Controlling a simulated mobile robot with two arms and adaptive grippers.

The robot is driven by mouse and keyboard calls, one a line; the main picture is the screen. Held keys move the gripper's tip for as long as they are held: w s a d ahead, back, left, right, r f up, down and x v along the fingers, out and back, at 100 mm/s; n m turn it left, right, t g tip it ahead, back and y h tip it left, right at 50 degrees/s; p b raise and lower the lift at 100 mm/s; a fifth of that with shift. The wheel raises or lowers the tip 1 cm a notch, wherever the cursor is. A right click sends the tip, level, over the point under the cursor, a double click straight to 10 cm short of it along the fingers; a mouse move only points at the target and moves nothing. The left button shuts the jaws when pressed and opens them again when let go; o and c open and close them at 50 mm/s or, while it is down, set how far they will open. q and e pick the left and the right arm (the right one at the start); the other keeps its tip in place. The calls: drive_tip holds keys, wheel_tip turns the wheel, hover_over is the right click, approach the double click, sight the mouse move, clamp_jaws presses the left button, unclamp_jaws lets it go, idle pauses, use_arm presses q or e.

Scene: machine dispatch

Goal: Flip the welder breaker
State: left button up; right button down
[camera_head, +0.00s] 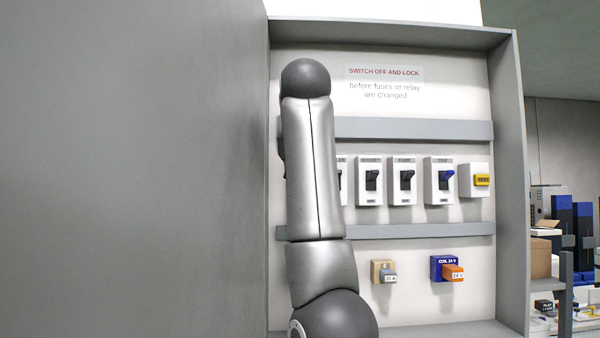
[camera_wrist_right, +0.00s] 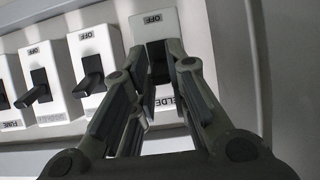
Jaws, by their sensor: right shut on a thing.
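The welder breaker (camera_wrist_right: 153,25) is a white box at the top middle of the right wrist view, with an upside-down OFF label and a partly hidden name label at its lower end. Its dark lever (camera_wrist_right: 157,62) sits between the fingertips of my right gripper (camera_wrist_right: 158,55), which is shut on it. The fingers hide part of the lever, so I cannot tell its exact position. In the head view my arm covers the left part of the breaker row, and neither the welder breaker nor the gripper shows there.
Neighbouring breakers with black levers (camera_wrist_right: 95,60) stand close beside the fingers. Cabinet walls (camera_head: 510,180) bound the space.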

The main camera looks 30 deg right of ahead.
drive_tip(key=shift+s+r, duration=0.1)
drive_tip(key=shift+r, duration=0.15)
drive_tip(key=c, duration=1.4)
unclamp_jaws()
drive_tip(key=shift+f, duration=0.15)
drive_tip(key=v, duration=1.2)
